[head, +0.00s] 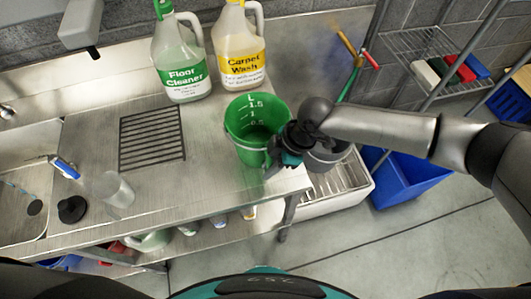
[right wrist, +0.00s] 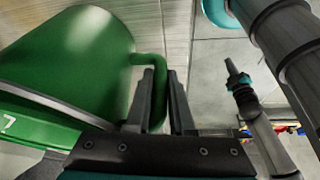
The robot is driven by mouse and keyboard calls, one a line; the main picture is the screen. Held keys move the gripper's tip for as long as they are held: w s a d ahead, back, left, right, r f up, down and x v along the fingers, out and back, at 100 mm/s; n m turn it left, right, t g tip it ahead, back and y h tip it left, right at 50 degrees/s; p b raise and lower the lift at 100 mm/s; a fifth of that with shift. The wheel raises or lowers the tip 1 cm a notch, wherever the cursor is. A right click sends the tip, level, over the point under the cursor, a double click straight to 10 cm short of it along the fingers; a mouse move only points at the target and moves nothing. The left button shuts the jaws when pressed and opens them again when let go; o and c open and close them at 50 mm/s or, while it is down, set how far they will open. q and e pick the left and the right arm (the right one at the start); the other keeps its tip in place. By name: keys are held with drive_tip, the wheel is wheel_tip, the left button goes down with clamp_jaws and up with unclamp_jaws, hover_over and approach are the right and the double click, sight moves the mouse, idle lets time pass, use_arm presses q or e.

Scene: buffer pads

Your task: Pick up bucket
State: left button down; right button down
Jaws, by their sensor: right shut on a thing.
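The green bucket (head: 245,150) stands at the right end of the steel counter, with white level marks inside. My right gripper (head: 286,152) is at its right side, over the counter's edge. In the right wrist view the bucket (right wrist: 70,60) fills the upper left. There my right gripper (right wrist: 167,95) has its two dark fingers closed around a green handle (right wrist: 151,62) that sticks out from the bucket's side. What looks like my left gripper (right wrist: 238,80) shows in the right wrist view, apart from the bucket; its finger opening cannot be made out.
The floor cleaner jug (head: 182,62) and carpet wash jug (head: 238,50) stand behind the bucket. A drain grate (head: 152,138) lies left of it. A grey container (head: 326,157) and a blue bin (head: 405,178) are beyond the counter's right edge. A clear cup (head: 116,188) stands front left.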

wheel_tip(320, 180, up, 20)
drive_tip(key=p, duration=0.1)
drive_tip(key=shift+p, duration=0.3)
drive_tip(key=c, duration=1.3)
unclamp_jaws()
clamp_jaws()
